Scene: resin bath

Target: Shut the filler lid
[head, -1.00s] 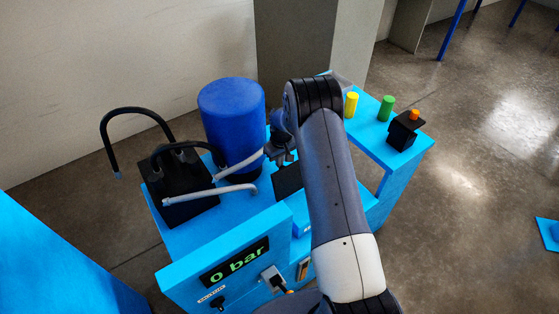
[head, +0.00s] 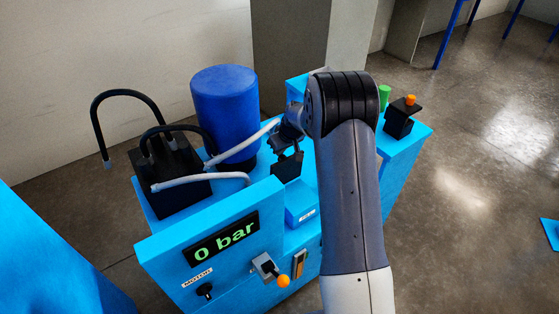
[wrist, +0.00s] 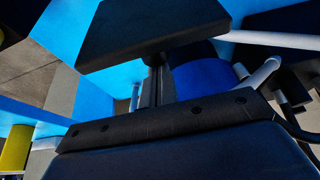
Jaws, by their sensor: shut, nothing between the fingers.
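A flat black plate (head: 286,168), which looks like the filler lid, stands tilted up on the blue machine (head: 168,232), just below my gripper (head: 296,147). In the wrist view a dark slab (wrist: 145,28), probably the same lid, fills the top, just beyond my fingertips (wrist: 155,72). My gripper is shut with nothing between its fingers. The fingertips are very close to the slab; I cannot tell whether they touch. My arm hides part of the machine to the right of the lid.
A blue drum (head: 226,110) stands behind and left of the lid. A black box (head: 170,172) with black and grey hoses is at left. In front are a "0 bar" display (head: 222,240) and an orange-knobbed lever (head: 284,281). A green cylinder (head: 384,95) and black orange-topped block (head: 398,122) stand right.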

